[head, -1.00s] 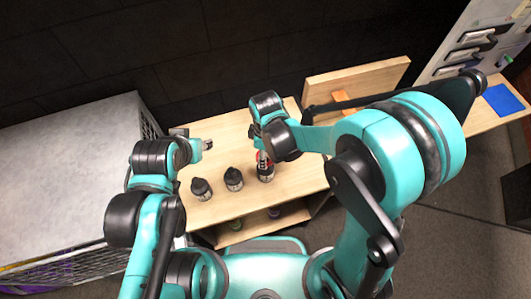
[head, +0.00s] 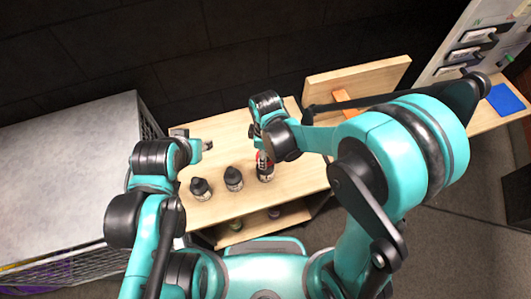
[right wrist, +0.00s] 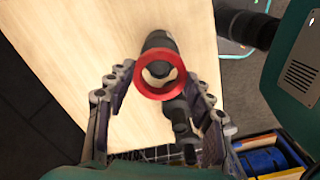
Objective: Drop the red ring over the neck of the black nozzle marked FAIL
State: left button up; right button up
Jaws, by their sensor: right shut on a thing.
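Three black nozzles with pale labels stand upright in a row on the wooden table: left (head: 200,188), middle (head: 234,179) and right (head: 265,173). The label words are too small to read, so I cannot tell which says FAIL. My right gripper (right wrist: 158,84) is shut on the red ring (right wrist: 160,76). In the head view the ring (head: 264,157) is at the top of the right nozzle, partly covered by the gripper. A dark nozzle shows behind the ring in the right wrist view; I cannot tell whether the ring is around its neck. My left gripper (head: 208,145) is empty behind the left nozzle; its jaw gap is unclear.
A raised wooden board (head: 358,80) stands at the table's back right. A wire-sided bin with a grey top (head: 65,165) is on the left. A panel with handles (head: 470,50) and a blue sheet (head: 505,100) are at the far right. Small items sit on a lower shelf.

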jog(key=shift+f, duration=0.1)
jog(key=shift+f+b, duration=0.75)
jog(key=shift+b, duration=0.1)
jog(key=shift+f, duration=0.15)
jog(key=shift+f+b, duration=0.45)
jog(key=shift+b, duration=0.15)
jog(key=shift+f, duration=0.15)
dwell(0.4)
jog(key=shift+f+b, duration=0.45)
jog(key=shift+b, duration=0.2)
dwell(0.5)
